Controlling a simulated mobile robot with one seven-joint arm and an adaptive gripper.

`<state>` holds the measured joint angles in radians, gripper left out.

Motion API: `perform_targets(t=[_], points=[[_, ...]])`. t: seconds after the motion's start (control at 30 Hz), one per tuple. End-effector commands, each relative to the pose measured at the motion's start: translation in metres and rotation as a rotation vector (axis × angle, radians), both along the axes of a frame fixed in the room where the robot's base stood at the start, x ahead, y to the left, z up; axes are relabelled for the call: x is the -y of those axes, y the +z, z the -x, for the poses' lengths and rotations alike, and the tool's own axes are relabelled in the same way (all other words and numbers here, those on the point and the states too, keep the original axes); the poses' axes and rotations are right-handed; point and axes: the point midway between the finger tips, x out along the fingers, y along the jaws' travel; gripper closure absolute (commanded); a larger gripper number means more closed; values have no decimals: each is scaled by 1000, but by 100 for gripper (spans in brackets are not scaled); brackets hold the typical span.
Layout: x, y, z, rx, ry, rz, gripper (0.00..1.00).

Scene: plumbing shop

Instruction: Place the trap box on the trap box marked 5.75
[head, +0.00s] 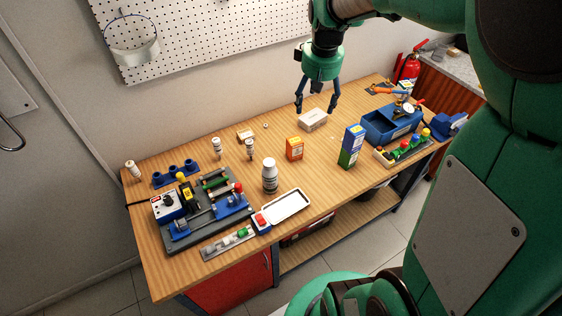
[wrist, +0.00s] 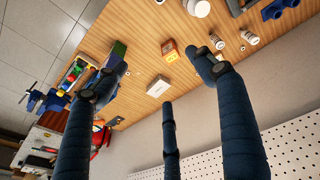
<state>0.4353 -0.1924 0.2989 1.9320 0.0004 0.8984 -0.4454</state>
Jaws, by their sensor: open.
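My gripper (head: 317,105) is open and empty, above the back of the workbench. Its dark blue fingers spread around the line to a small white box (head: 312,120), which lies flat on the wood below them. In the wrist view the white box (wrist: 158,86) shows between the fingers, apart from them. An orange box (head: 294,149) stands left of and nearer than the white one. A tall blue-and-green box or stack (head: 351,147) stands to the right; one finger partly hides it in the wrist view. No marking 5.75 is readable, so I cannot tell which is the trap box.
A grey fixture board (head: 185,236) fills the left end. A blue toolbox (head: 391,125) and a rack of coloured parts (head: 404,150) are at right. A pegboard (head: 205,35) backs the bench.

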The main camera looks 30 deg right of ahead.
Motion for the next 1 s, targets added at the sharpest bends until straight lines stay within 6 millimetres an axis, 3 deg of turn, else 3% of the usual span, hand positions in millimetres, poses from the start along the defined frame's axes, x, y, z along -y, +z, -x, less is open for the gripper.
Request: perform_targets(t=[0.03, 0.2, 0.5, 0.7, 1.0], points=[[-20, 12, 7, 21, 5, 4, 30], [-75, 39, 37, 76, 7, 4, 30], [-157, 68, 103, 178, 10, -16, 30], [-199, 72, 151, 243, 13, -44, 30], [-230, 66, 198, 300, 14, -81, 30]])
